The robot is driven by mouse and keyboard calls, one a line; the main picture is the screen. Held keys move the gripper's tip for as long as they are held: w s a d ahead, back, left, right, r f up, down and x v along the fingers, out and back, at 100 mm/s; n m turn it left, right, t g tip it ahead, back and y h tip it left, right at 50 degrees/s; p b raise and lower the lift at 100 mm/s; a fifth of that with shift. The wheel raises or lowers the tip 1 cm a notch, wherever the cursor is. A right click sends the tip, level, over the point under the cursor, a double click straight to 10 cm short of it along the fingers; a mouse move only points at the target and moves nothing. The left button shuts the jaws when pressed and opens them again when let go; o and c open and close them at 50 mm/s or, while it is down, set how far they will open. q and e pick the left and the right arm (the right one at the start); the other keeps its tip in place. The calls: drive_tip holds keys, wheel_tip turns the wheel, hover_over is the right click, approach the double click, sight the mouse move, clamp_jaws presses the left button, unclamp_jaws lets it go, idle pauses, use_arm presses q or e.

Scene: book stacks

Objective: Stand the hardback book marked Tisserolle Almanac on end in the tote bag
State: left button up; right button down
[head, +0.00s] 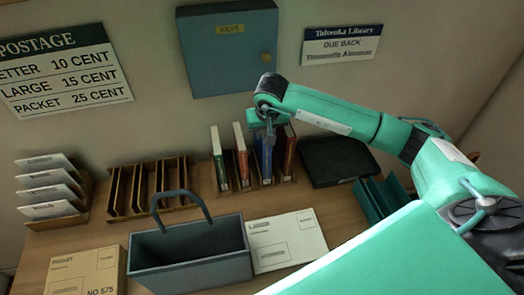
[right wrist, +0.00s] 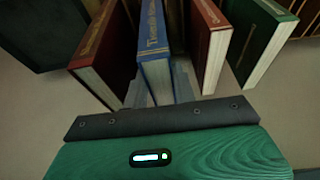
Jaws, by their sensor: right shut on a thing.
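The blue hardback (head: 266,158) stands upright in a wooden book rack between a red book on each side. In the right wrist view its spine (right wrist: 153,40) carries gilt lettering that starts with T; I cannot read it all. My right gripper (head: 268,138) is over the rack and shut on the blue book, with a grey finger on each side of it in the right wrist view (right wrist: 160,88). The grey-blue tote bag (head: 195,271) stands open at the front of the desk, its handle raised. My left gripper is not in view.
A red book (head: 290,150), another red book (head: 242,153) and a green book (head: 217,158) flank the blue one. An empty slotted rack (head: 115,192), a white envelope (head: 287,242), a carton (head: 95,272) and a black tray (head: 335,160) surround the bag and rack.

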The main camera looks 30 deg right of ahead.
drive_tip(key=shift+r+p, duration=1.25)
drive_tip(key=shift+r, duration=2.55)
drive_tip(key=shift+f, duration=0.1)
